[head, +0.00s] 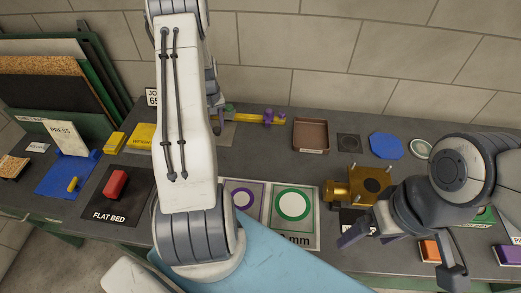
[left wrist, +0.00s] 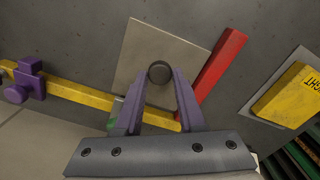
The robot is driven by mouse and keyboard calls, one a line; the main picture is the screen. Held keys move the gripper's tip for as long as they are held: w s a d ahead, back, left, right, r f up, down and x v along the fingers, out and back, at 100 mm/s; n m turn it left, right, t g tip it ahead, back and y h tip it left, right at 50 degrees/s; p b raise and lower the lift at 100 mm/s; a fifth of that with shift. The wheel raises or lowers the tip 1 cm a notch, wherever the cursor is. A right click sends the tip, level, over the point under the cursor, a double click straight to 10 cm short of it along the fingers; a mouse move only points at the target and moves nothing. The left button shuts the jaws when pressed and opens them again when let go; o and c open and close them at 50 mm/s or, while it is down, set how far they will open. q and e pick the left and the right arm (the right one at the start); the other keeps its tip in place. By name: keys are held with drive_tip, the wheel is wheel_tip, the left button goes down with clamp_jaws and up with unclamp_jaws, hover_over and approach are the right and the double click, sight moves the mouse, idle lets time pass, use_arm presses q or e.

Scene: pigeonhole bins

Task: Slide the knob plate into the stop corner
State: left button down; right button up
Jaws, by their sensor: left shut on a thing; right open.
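The knob plate is a flat beige square (left wrist: 150,45) with a dark round knob (left wrist: 160,72), seen in the left wrist view. My left gripper (left wrist: 160,88) has its purple fingers shut on the knob. A red bar (left wrist: 215,70) runs along the plate's right side, and a yellow bar (left wrist: 75,93) passes along its lower side; they meet near the fingertips, partly hidden. The plate lies close to both bars; I cannot tell whether it touches them. In the head view my left arm hides most of the plate (head: 228,134). My right gripper (head: 402,257) is open and empty.
A purple clamp (head: 270,116) sits on the yellow bar. A brown tray (head: 311,135), a blue octagon (head: 386,146) and a brass fixture (head: 358,186) stand to the right. A red block (head: 116,184) on the flat bed and yellow weights (head: 143,136) lie left.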

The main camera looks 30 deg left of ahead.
use_arm(q)
drive_tip(key=shift+w+a, duration=0.45)
drive_tip(key=shift+w, duration=0.05)
idle(0.9)
drive_tip(key=shift+c, duration=2.1)
unclamp_jaws()
wheel_tip(320, 180, up, 6)
drive_tip(key=p, duration=0.4)
drive_tip(key=shift+p, duration=0.3)
